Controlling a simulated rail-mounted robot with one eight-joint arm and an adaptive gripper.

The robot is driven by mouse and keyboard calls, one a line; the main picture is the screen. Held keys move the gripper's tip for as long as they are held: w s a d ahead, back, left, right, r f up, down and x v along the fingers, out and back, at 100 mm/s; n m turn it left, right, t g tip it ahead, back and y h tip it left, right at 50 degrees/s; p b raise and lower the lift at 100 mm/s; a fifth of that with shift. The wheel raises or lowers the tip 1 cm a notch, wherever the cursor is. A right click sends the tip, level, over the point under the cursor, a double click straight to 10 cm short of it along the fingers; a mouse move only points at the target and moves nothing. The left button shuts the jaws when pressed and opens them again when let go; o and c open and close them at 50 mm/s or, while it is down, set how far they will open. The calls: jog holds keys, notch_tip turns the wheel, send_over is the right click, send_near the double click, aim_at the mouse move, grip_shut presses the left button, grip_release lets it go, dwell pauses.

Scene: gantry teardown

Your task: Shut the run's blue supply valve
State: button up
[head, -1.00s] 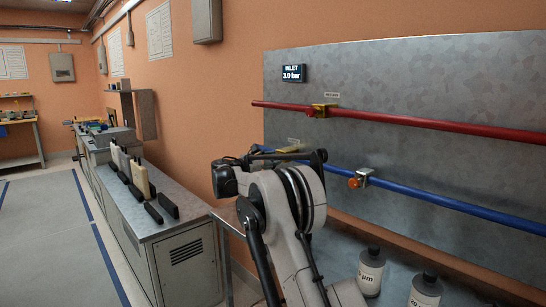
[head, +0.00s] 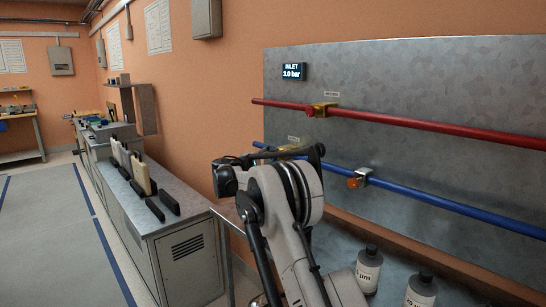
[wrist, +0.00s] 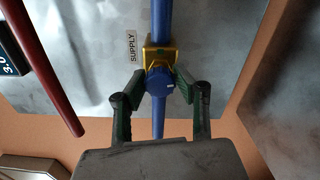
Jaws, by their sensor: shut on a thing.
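The blue supply valve has a round blue knob (wrist: 160,82) on a yellow body (wrist: 160,55), set on a blue pipe (wrist: 162,20). A label reading SUPPLY (wrist: 131,46) is beside it. In the wrist view my gripper (wrist: 160,86) has one dark finger on each side of the knob, closed on it. In the head view the yellow valve body (head: 292,150) shows partly above my arm, which hides the knob and my fingers there.
A red pipe (head: 430,126) with its own red-knobbed valve (head: 318,110) runs above. An orange-knobbed valve (head: 358,180) sits further right on the blue pipe. An INLET display (head: 293,71) is at upper left. Bottles (head: 368,270) stand below the panel.

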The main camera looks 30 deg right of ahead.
jog(key=shift+m, duration=1.1)
jog(key=o, duration=1.2)
jog(key=shift+c, duration=0.2)
jog(key=shift+a, duration=0.1)
jog(key=v, duration=1.1)
jog(key=shift+s+a, duration=0.15)
jog(key=shift+a, duration=0.25)
